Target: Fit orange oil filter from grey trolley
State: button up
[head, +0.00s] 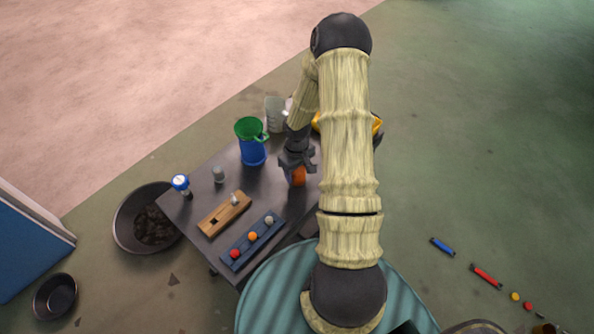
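The orange oil filter (299,177) stands on the grey trolley (205,193), near its right side, partly hidden by my gripper and beside my arm. My gripper (297,165) points down right over the filter, its fingers at or just above the filter's top. Whether the fingers touch it or are closed on it cannot be made out. My arm hides the trolley's right part and whatever lies behind it.
On the trolley are a blue jug with green top (252,145), a clear jug (275,113), a wooden block (224,213), a blue rack with coloured balls (252,242) and a blue-topped gauge (181,183). A dark pan (128,232) is on the floor at left. Small coloured parts lie right.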

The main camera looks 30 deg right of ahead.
jog(key=shift+r+p, duration=3)
jog(key=shift+r, duration=0.55)
jog(key=w+a+f+m, duration=0.1)
jog(key=w+a+m, duration=0.1)
jog(key=a, duration=1.1)
jog(key=shift+a+f+m, duration=0.25)
jog(key=shift+f+m, duration=0.05)
jog(key=shift+f, duration=0.1)
jog(key=shift+f, duration=0.1)
